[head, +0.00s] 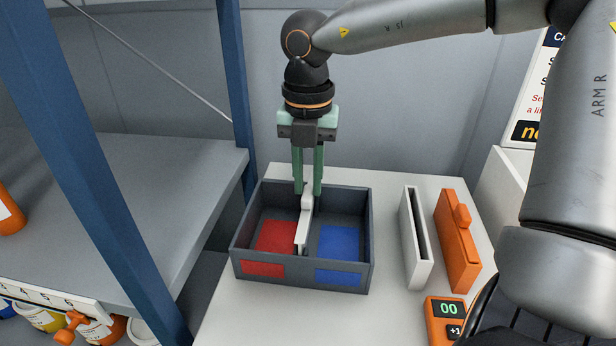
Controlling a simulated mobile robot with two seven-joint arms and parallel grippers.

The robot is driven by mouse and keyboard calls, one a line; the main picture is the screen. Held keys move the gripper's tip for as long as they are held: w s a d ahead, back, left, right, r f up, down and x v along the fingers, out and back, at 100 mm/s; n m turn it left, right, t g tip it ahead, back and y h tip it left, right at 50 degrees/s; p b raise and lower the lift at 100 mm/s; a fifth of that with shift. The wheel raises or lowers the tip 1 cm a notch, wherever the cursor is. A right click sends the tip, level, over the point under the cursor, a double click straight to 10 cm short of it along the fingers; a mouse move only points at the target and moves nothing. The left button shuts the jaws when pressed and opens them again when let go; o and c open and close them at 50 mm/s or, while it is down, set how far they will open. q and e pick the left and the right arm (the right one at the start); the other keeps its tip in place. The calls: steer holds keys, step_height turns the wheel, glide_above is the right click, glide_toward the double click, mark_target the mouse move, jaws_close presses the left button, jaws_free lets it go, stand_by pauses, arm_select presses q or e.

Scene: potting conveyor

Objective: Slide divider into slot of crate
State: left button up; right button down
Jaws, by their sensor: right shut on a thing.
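The dark grey crate (366,254) stands on a light table, with a red patch (276,236) on its left floor and a blue patch (339,242) on its right floor. Matching red and blue labels are on its front wall. The white divider (303,228) is upright inside the crate, between the red and blue halves, running front to back. My right gripper (308,190) comes down from above, its green fingers shut on the divider's upper part. The divider's lower edge is hidden, so I cannot tell how deep it sits. My left gripper is out of view.
A white slotted holder (415,240) and an orange case (458,242) stand right of the crate. An orange counter (446,319) reading 00 is at the front right. A blue post (97,170) and grey shelf (170,190) are at left.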

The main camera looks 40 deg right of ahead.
steer(key=shift+f+b, duration=1.05)
steer(key=shift+f, duration=0.2)
steer(key=c, duration=0.7)
jaws_free()
step_height(320, 180, up, 13)
steer(key=shift+f+p, duration=0.15)
steer(key=shift+p, duration=1)
steer(key=shift+f, duration=0.1)
